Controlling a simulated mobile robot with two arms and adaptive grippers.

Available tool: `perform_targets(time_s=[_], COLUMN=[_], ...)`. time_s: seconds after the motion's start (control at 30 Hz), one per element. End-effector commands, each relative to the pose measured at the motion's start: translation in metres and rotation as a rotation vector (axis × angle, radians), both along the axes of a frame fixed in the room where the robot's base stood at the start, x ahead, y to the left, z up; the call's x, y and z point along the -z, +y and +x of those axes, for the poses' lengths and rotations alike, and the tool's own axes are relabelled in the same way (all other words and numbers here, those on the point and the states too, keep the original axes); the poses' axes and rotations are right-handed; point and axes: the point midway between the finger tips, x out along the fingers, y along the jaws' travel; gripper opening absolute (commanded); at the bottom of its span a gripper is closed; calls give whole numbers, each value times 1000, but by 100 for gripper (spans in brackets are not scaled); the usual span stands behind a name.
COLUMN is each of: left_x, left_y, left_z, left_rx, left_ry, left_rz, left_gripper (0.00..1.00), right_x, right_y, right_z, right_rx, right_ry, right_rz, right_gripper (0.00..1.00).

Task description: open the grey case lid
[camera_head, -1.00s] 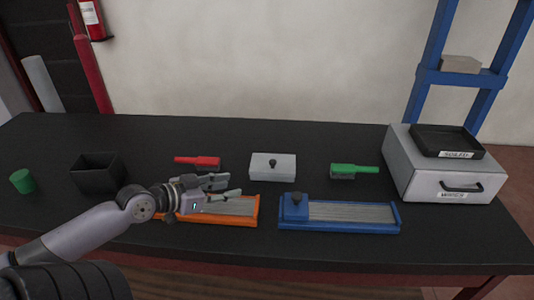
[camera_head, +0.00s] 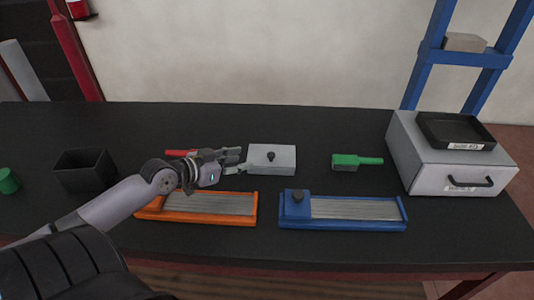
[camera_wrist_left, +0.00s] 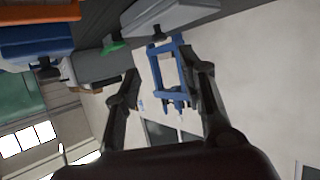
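The grey case (camera_head: 285,167) is a small light grey box with a black knob (camera_head: 271,156) on its lid. It stands mid-table in the head view, with its lid shut. My left gripper (camera_head: 238,160) is just left of the case, fingers pointing toward it, open and empty. I cannot tell whether a fingertip touches the case. In the left wrist view the case (camera_wrist_left: 180,12) is at the top edge, with its knob (camera_wrist_left: 158,34) beyond the spread fingers of the left gripper (camera_wrist_left: 162,68). My right gripper is not in view.
An orange-framed block (camera_head: 210,206) and a blue-framed block (camera_head: 340,222) lie in front. A red-handled brush (camera_head: 180,153) is partly behind my gripper. A green-handled brush (camera_head: 357,160) lies right of the case. A grey drawer unit (camera_head: 430,170) bears a black tray (camera_head: 455,135).

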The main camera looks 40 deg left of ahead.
Motion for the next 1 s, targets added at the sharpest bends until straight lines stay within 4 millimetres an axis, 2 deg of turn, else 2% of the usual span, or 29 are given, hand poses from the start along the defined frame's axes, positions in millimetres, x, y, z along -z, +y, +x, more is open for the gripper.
perform_targets(time_s=[0.27, 0.43, 0.7, 1.0], left_x=[12, 21, 37, 45], left_y=[-7, -14, -21, -25], left_z=[35, 57, 91, 104], left_rx=[-3, -1, -2, 0], left_ry=[-1, -2, -1, 1], left_rz=[-2, -2, -2, -1], left_gripper=[38, 38, 38, 38], right_x=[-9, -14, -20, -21], right_y=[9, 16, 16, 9], right_z=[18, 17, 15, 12], right_rx=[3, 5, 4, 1], right_ry=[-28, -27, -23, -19], right_rz=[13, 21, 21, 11], right_gripper=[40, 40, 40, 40])
